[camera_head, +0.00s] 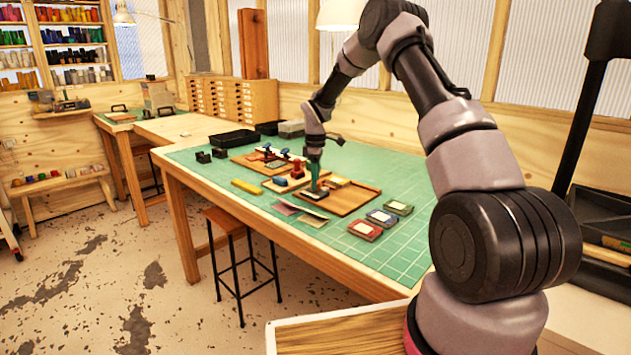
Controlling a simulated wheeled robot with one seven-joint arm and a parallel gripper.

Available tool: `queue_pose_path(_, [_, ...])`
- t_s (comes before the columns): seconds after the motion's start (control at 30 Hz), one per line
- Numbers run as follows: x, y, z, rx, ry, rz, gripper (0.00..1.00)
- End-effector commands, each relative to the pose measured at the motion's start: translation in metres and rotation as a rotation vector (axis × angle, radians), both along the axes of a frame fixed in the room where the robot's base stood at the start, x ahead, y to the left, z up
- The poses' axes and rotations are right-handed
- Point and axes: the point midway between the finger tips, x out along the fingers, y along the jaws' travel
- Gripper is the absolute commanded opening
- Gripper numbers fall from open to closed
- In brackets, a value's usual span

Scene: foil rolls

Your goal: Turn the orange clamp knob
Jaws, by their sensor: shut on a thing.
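My gripper (314,152) is over the middle of the green-topped table, pointing down. It is shut on an upright green handle (315,174), which has a dark base low over or on the wooden board; I cannot tell if the base touches. I cannot make out an orange clamp knob in this view. The fingertips are small and partly merge with the green handle.
The table (410,263) carries a wooden tray (348,200), small blue- and red-handled pieces, a yellow bar (246,186) and several coloured ink pads (382,217). A black tray (234,139) stands at the back. The table's front right is clear. A stool (230,222) stands in front.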

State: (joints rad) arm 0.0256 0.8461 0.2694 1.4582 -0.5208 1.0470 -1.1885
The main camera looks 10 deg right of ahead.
Motion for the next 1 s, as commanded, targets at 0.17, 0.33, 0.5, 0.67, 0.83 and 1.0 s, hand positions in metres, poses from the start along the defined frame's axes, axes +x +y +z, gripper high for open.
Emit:
queue_pose_path(0.17, [0.001,0.000,0.001,-0.001,-0.002,0.001,0.00])
queue_pose_path(0.33, [0.000,0.000,0.001,-0.001,-0.002,0.001,0.77])
queue_pose_path(0.5, [0.000,0.000,0.000,0.000,-0.001,0.000,0.77])
queue_pose_path(0.67, [0.001,0.000,0.005,-0.001,-0.002,0.000,0.77])
queue_pose_path(0.83, [0.002,0.000,0.031,0.000,-0.005,0.000,0.77])
queue_pose_path(1.0, [0.003,-0.001,0.067,-0.001,-0.005,-0.001,0.77])
